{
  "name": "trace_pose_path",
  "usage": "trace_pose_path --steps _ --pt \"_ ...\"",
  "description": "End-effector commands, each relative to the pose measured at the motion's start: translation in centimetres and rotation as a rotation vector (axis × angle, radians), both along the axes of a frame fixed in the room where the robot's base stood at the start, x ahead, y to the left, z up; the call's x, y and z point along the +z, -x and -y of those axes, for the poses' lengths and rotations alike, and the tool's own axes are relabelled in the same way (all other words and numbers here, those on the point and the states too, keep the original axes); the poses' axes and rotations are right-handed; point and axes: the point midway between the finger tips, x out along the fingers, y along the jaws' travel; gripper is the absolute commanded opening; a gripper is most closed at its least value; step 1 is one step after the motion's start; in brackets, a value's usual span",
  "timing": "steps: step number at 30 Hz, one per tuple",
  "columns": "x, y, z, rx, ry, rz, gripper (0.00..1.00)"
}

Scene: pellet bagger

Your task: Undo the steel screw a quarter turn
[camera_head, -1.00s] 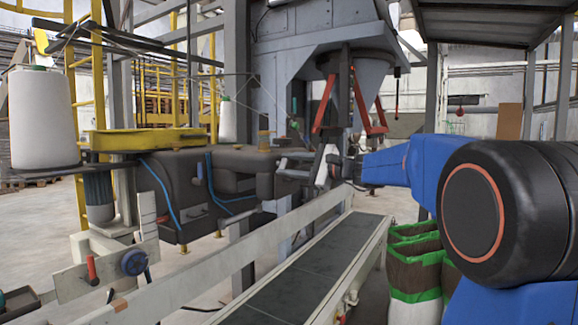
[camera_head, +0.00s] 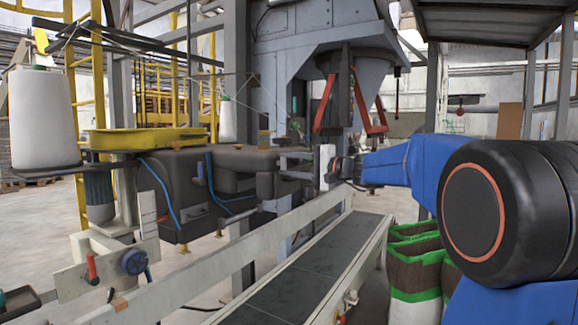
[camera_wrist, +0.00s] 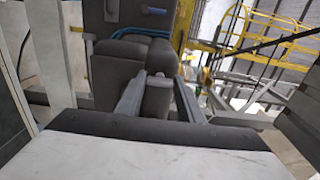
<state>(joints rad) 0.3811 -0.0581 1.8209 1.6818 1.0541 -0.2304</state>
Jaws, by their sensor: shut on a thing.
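My gripper (camera_head: 288,164) reaches left from my blue arm to the right end of a dark grey machine head (camera_head: 235,170). In the wrist view, my gripper's two grey fingers (camera_wrist: 160,80) straddle a dark grey block at the end of the machine head (camera_wrist: 132,65). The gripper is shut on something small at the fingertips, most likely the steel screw. I cannot make out the screw itself in either view; the fingers and the block hide it. The pale gripper body stands upright in the head view.
A conveyor (camera_head: 305,275) with a pale side rail runs below my gripper. Filled bags with green tops (camera_head: 415,255) stand right of it. A hopper spout with red arms (camera_head: 350,105) hangs above. A white thread cone (camera_head: 40,115) stands at left.

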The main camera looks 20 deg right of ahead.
Motion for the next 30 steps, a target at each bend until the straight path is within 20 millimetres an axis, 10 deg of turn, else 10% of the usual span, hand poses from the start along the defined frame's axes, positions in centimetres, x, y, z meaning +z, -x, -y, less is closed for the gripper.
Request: trace_pose_path --steps 12,13,15,30 --pt "-0.1 0.0 0.0 0.001 0.006 0.004 0.12" --pt "-0.1 0.0 0.0 0.001 0.006 0.004 0.37" --pt "-0.1 0.0 0.0 0.001 0.006 0.004 0.53" --pt "0.0 1.2 1.0 -0.001 0.006 0.004 0.53"
